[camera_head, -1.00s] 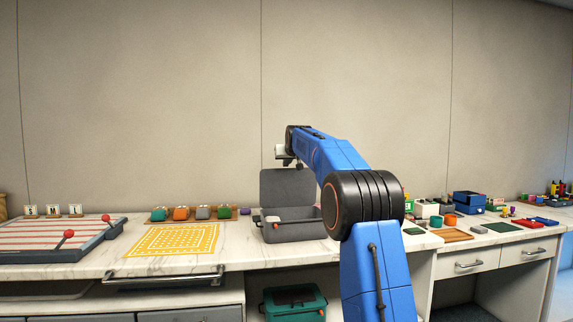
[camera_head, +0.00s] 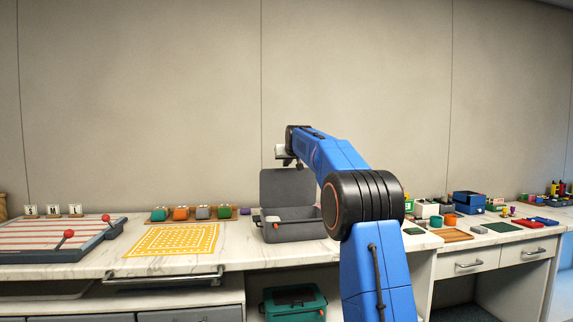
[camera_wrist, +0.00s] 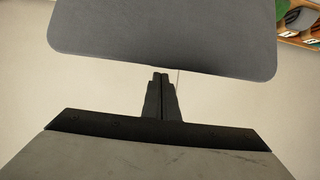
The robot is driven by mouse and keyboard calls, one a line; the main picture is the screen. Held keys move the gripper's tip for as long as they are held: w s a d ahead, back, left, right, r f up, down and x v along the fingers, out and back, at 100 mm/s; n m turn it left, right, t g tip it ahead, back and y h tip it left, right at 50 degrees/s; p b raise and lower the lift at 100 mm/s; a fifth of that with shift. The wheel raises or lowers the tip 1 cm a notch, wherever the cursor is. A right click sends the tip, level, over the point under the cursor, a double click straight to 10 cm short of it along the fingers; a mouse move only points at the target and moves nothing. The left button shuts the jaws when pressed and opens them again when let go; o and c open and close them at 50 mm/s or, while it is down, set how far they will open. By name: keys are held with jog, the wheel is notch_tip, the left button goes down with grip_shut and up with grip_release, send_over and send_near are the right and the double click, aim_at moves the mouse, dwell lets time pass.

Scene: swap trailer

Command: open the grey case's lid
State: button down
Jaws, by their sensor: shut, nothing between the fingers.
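The grey case (camera_head: 295,231) stands on the counter in the head view, with its lid (camera_head: 288,186) raised upright at the back. A small pale item shows inside it at the left. My gripper (camera_head: 287,162) is above the case, near the lid's top edge, partly hidden by my blue arm. In the wrist view my gripper (camera_wrist: 161,76) has its fingers together and empty. A grey panel, which looks like the lid (camera_wrist: 165,35), fills the top of that view beyond the fingertips. I cannot tell whether they touch it.
A blue box (camera_head: 468,201) and small items crowd the right. A teal case (camera_head: 293,302) sits below.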

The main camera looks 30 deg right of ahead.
jog(key=shift+r, duration=0.15)
jog(key=shift+r, duration=0.65)
